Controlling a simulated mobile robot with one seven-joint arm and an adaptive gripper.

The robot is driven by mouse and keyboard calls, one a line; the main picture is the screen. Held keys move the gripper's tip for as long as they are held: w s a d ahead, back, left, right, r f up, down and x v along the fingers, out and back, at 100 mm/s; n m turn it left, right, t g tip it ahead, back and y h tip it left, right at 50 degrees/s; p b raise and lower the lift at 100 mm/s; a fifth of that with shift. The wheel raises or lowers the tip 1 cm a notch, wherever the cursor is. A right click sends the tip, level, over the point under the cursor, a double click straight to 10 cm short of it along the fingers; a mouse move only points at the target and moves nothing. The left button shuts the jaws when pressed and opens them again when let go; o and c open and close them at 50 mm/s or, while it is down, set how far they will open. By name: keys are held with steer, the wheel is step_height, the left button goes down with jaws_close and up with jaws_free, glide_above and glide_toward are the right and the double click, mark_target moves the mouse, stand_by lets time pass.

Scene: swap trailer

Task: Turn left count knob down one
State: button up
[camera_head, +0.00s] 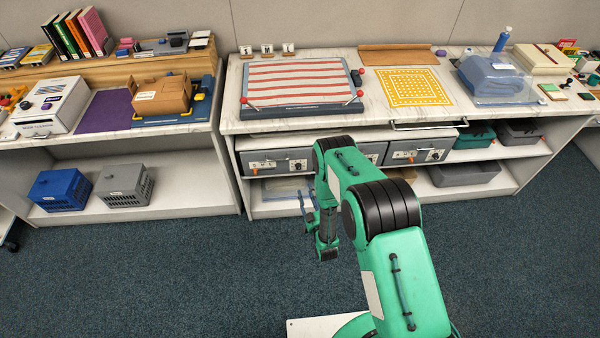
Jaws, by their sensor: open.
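Two grey drawer-like units sit on the shelf under the middle counter. The left unit (285,155) has a white control strip along its lower front with a dark round knob (299,165) near its right end. The knob's pointer and markings are too small to read. The right unit (402,158) has a similar strip and knob (436,155). My gripper (306,202) is open and empty, in front of the shelves, lower than the left unit's strip and near its right side in the picture. It appears apart from the knob. My arm hides part of both units.
A marble-topped counter (385,120) overhangs the units, with a red-striped board (300,82) and a yellow grid mat (412,87) on it. Grey bins (465,174) stand on the shelves at right. A blue crate (60,188) stands lower left. The carpet in front is clear.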

mark_target(298, 167)
steer(key=w+b, duration=0.1)
steer(key=w, duration=0.3)
steer(key=w+a+b, duration=0.1)
steer(key=w, duration=0.3)
steer(key=w+a+b, duration=0.1)
steer(key=w, duration=0.4)
steer(key=shift+w+a, duration=0.1)
steer(key=shift+a, duration=0.05)
jaws_close()
